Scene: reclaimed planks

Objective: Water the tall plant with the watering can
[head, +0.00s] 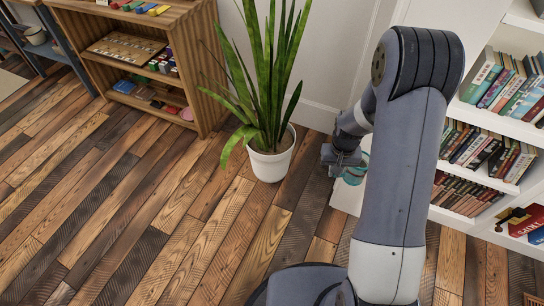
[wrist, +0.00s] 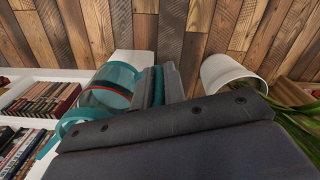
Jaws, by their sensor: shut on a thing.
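The tall plant stands upright in a white pot (head: 271,165), with long green leaves (head: 262,85) rising from it. In the wrist view the pot (wrist: 224,70) is at the right and some leaves (wrist: 300,135) show at the right edge. The watering can (wrist: 105,85), teal with a see-through body and a red line, is left of the fingers in the wrist view. My gripper (wrist: 163,82) is shut on a teal upright part of it. In the head view my gripper (head: 342,160) is right of the pot, and the can (head: 354,178) is mostly hidden by my arm.
A white bookcase (head: 510,128) with books stands at the right, its white base reaching under the can. A wooden shelf (head: 195,70) with small items stands left of the plant. A white wall is behind the plant. The plank floor (head: 150,225) in front is clear.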

